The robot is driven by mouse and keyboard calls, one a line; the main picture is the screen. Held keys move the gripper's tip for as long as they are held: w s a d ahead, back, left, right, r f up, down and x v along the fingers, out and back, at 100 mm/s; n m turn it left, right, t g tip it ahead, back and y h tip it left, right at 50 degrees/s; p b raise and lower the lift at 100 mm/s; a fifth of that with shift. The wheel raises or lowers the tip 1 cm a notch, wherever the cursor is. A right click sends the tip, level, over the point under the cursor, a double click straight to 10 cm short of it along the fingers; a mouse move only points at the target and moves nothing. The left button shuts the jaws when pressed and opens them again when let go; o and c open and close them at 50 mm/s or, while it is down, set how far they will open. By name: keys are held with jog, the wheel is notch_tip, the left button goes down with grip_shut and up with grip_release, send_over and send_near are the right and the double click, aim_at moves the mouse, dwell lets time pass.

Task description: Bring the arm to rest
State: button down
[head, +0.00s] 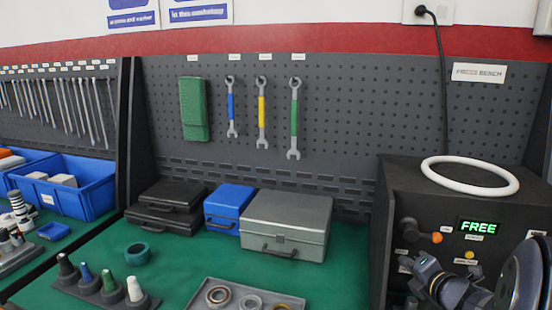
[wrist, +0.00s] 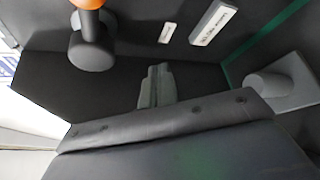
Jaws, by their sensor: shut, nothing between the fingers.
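My gripper (wrist: 157,72) shows in the middle of the wrist view, its two grey fingers together with nothing between them. Beyond the fingers is a plain dark surface. In the head view, the end of my arm (head: 450,286) is at the lower right, in front of the black press box (head: 403,210). It covers part of the box's front. I cannot make out the fingertips clearly in the head view.
The box carries a green "FREE" display (head: 479,227), an orange knob (head: 437,238) and a white ring (head: 470,176) on top. Grey (head: 287,222) and blue (head: 229,205) cases stand left of it. A grey tray (head: 205,290) with rings lies at the front.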

jog(key=shift+w+a+f+m+t+y, duration=0.1)
jog(key=shift+w+a+m+t+y, duration=0.15)
jog(key=shift+m+t, duration=0.25)
jog(key=shift+w+a+m+t+y, duration=0.2)
jog(key=shift+m+t, duration=0.1)
jog(key=shift+m, duration=0.4)
jog(key=shift+d, duration=0.15)
